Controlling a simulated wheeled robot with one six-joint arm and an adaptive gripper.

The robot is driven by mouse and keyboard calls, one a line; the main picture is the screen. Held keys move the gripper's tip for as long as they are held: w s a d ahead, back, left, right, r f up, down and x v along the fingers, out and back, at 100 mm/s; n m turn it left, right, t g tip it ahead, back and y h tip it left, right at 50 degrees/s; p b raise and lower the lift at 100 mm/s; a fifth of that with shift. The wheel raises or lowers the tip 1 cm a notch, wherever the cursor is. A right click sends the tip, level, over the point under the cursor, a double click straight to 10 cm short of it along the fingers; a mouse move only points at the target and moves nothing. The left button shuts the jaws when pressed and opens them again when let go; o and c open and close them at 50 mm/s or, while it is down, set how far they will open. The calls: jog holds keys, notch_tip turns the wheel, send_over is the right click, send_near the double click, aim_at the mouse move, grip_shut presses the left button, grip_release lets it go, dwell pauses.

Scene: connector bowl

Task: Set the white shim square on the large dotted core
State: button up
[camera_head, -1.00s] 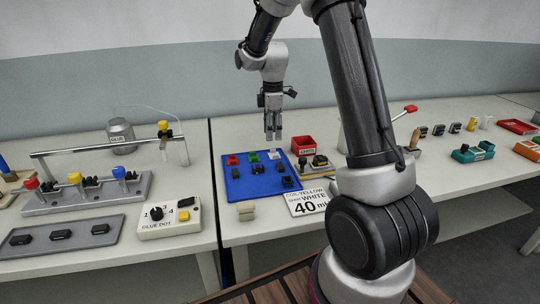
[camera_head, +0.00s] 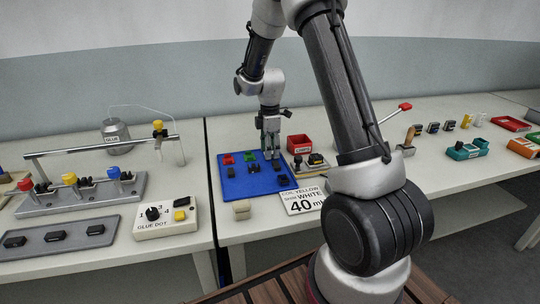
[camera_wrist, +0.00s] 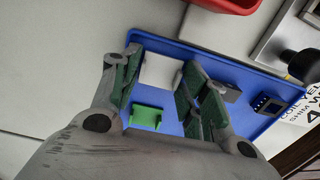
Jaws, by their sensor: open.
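The white shim (camera_wrist: 160,72) lies on the blue mat and shows between my open fingers in the wrist view. In the head view my gripper hides it. My gripper (camera_head: 271,156) is low over the back right of the mat, pointing down; its fingers straddle the shim in the wrist view (camera_wrist: 162,62). I cannot tell whether they touch it. Dark cores sit on the mat; one beside the right finger (camera_wrist: 231,92) is plain, and another core (camera_wrist: 268,104) has pale marks. I cannot tell surely which is the large dotted core.
The blue mat (camera_head: 236,190) also holds a green shim (camera_head: 250,157) and a red shim (camera_head: 228,159). A red bin (camera_head: 299,143) and a small fixture (camera_head: 308,165) stand right of it. A sign (camera_head: 303,200) and a beige block (camera_head: 242,207) are in front.

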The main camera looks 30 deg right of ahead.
jog(key=c, duration=0.4)
